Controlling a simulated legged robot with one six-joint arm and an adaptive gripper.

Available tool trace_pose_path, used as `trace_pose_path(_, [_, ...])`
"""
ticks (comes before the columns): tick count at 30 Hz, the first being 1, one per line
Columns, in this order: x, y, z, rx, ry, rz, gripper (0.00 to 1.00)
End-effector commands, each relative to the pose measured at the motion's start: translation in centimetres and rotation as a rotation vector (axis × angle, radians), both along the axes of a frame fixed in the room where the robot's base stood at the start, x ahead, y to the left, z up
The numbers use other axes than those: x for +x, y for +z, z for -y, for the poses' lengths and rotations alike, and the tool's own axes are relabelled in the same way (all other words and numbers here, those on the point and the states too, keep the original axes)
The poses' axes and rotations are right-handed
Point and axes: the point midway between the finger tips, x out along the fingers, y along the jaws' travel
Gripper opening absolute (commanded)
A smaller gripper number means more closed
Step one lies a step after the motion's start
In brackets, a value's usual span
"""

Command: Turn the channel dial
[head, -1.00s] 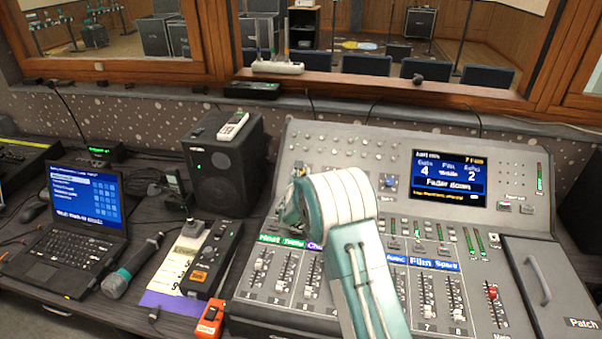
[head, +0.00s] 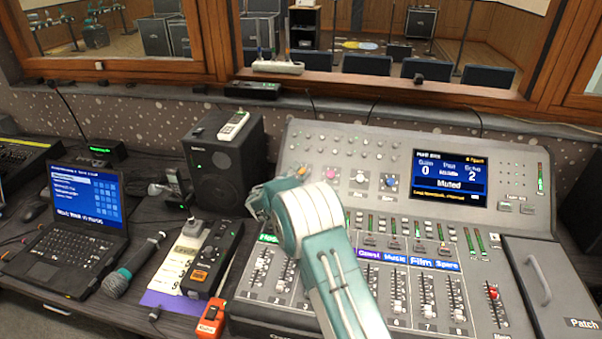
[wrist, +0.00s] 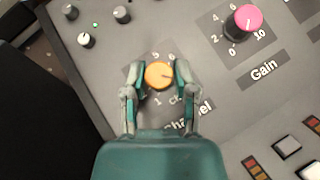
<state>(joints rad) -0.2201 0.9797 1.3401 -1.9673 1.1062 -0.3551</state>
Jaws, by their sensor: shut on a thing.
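The channel dial (wrist: 159,75) is a round orange knob on the grey console, beside the partly covered word "Channel". Its printed numbers show only in part, and I cannot read its setting. My gripper (wrist: 154,78) is shut on the dial, one finger on each side. The console screen (head: 450,178) reads Gain 0, Echo 2 and "Muted".
The pink gain dial (wrist: 248,18) stands up to the right of the channel dial. White and blue-marked knobs, faders (head: 427,300) and a patch cover (head: 548,285) lie to the right. A black speaker (head: 225,165), a microphone (head: 117,283) and a laptop (head: 70,230) stand left.

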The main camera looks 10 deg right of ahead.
Motion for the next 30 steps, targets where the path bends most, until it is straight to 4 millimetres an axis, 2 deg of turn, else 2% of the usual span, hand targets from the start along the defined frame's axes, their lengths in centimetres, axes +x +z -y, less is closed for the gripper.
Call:
trace_pose_path(22, [0.15,0.15,-0.28,0.059,-0.063,0.026,0.00])
trace_pose_path(23, [0.15,0.14,-0.28,0.059,-0.063,0.026,0.49])
trace_pose_path(24, [0.14,0.15,-0.27,0.059,-0.063,0.026,0.67])
trace_pose_path(30, [0.06,0.13,-0.16,0.057,-0.066,0.026,0.69])
